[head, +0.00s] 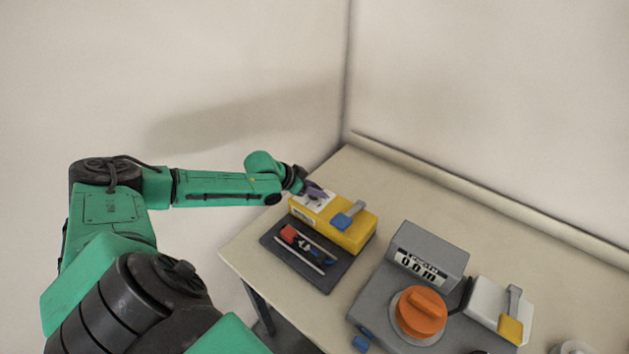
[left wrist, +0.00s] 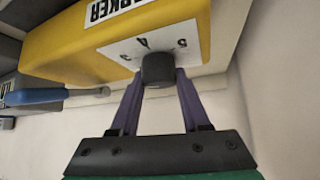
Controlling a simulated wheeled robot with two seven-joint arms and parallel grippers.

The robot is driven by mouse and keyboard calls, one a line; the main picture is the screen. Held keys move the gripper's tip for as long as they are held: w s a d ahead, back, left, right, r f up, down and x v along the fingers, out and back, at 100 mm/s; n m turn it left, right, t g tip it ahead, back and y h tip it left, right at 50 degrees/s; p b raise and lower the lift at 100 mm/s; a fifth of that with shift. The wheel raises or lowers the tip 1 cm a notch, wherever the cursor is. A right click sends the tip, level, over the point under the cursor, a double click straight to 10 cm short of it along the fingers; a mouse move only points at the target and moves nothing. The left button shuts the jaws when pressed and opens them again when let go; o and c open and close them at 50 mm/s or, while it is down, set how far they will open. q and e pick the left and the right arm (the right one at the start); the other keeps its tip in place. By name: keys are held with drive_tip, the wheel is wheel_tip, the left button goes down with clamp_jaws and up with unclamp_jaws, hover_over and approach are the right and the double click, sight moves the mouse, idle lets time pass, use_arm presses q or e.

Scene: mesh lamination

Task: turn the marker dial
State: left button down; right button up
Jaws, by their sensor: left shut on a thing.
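The marker dial is a dark round knob (left wrist: 158,68) on a white number plate (left wrist: 120,48) on the yellow marker box (head: 345,232). In the left wrist view the yellow box (left wrist: 75,48) carries a MARKER label, and a few numerals show around the knob. My left gripper (head: 313,190) is at the left end of the box. In the left wrist view its purple fingers are shut on the knob, one on each side. In the head view the fingers and the arm's end hide most of the knob. My right gripper is not in view.
A blue-handled lever (head: 347,215) sits on the yellow box. A dark tray (head: 318,277) with small tools lies in front of it. To the right are a grey device with an orange knob (head: 420,312) and a white box (head: 487,298) with a yellow-ended lever. The table's back strip is clear.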

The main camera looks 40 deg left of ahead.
use_arm(q)
drive_tip(key=shift+r+p, duration=0.6)
drive_tip(key=shift+p, duration=0.15)
drive_tip(key=shift+w+a+f+m+h+b, duration=0.15)
drive_tip(key=shift+f+m+h+b, duration=0.2)
drive_tip(key=shift+f+b, duration=0.2)
drive_tip(key=m+h+b, duration=0.1)
drive_tip(key=b, duration=0.2)
drive_tip(key=shift+f+m+g+b, duration=0.25)
drive_tip(key=shift+f+g+b, duration=0.05)
drive_tip(key=shift+f, duration=0.05)
drive_tip(key=shift+r, duration=0.35)
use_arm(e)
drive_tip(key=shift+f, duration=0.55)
use_arm(q)
drive_tip(key=shift+c, duration=1.9)
unclamp_jaws()
